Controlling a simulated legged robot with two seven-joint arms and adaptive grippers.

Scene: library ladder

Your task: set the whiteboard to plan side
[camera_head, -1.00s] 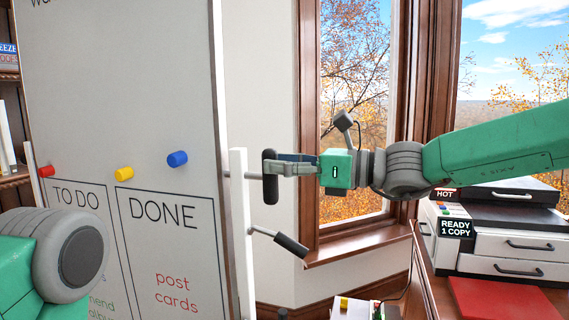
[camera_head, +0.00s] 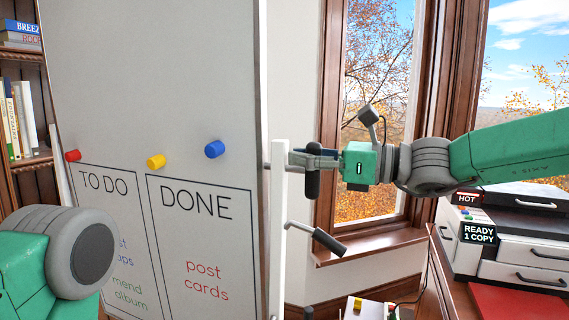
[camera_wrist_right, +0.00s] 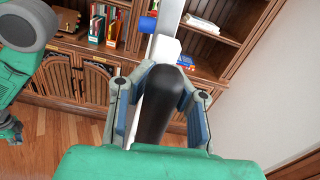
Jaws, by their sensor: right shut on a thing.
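The whiteboard (camera_head: 160,70) stands upright in a white frame (camera_head: 279,220) at the left of the head view. Its face shows TO DO and DONE boxes, with red, yellow and blue magnets above them. My right gripper (camera_head: 306,160) is shut on a black handle (camera_head: 313,182) at the right side of the frame. In the right wrist view the black handle (camera_wrist_right: 163,100) lies between the two fingers. A lower crank with a dark grip (camera_head: 329,241) sticks out from the frame below.
A bookcase (camera_head: 25,110) stands behind the board at the left. A window (camera_head: 375,110) is behind my right gripper. A white machine marked READY 1 COPY (camera_head: 500,240) and a red sheet (camera_head: 515,302) are at the right.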

